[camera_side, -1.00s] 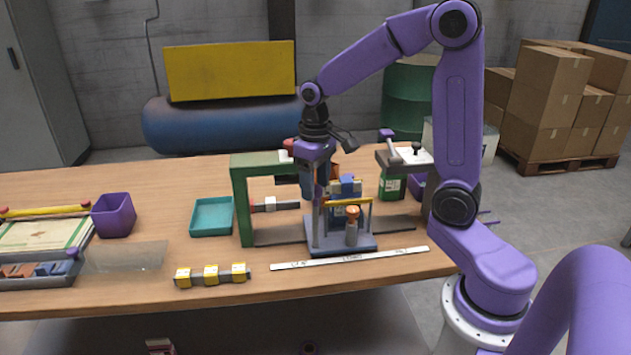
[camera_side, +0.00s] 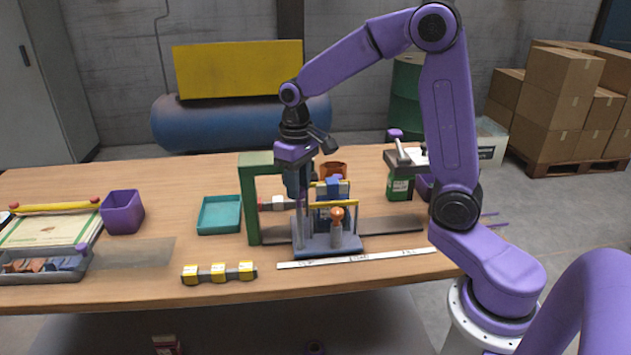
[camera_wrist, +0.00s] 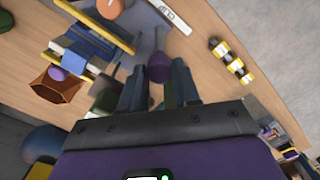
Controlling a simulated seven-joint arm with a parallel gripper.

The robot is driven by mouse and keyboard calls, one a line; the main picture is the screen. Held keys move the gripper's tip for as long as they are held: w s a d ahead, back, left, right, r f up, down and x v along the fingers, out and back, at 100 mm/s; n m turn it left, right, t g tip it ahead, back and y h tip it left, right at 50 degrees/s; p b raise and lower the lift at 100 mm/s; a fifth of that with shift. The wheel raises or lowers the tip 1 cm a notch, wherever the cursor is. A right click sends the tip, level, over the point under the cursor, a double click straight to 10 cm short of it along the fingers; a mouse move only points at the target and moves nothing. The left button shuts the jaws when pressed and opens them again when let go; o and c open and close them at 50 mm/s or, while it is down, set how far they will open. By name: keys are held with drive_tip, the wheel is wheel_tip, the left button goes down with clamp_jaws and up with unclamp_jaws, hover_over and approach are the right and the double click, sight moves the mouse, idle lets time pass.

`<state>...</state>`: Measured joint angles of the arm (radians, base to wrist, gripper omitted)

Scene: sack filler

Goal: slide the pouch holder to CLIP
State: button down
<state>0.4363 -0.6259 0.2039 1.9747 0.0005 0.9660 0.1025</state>
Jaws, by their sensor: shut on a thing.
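The pouch holder (camera_side: 327,246) is a grey sliding carriage with yellow bars, on a dark rail (camera_side: 393,226). Its base stands at the left part of the rail, near the CLIP end of the white label strip (camera_side: 358,258). It holds a blue item (camera_side: 333,187); an orange-topped peg (camera_side: 336,228) stands at its front. My gripper (camera_side: 298,192) is at the holder's left post. In the wrist view my gripper (camera_wrist: 157,88) is shut on the holder's purple knob (camera_wrist: 158,68), between its fingers. The word CLIP shows on the strip (camera_wrist: 172,14) there.
A green frame (camera_side: 252,200) with a red-tipped clamp (camera_side: 272,204) stands close at the left of the holder. A teal tray (camera_side: 219,215), a purple bin (camera_side: 122,211) and yellow-black blocks (camera_side: 219,272) lie farther left. The rail right of the holder is clear.

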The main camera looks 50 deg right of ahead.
drive_tip(key=w+a, duration=0.5)
drive_tip(key=shift+w+a, duration=0.35)
drive_tip(key=shift+w, duration=0.05)
drive_tip(key=shift+r, duration=0.1)
drive_tip(key=c, duration=0.8)
unclamp_jaws()
drive_tip(key=shift+a, duration=0.1)
drive_tip(key=shift+s+d, duration=0.1)
drive_tip(key=shift+d, duration=0.1)
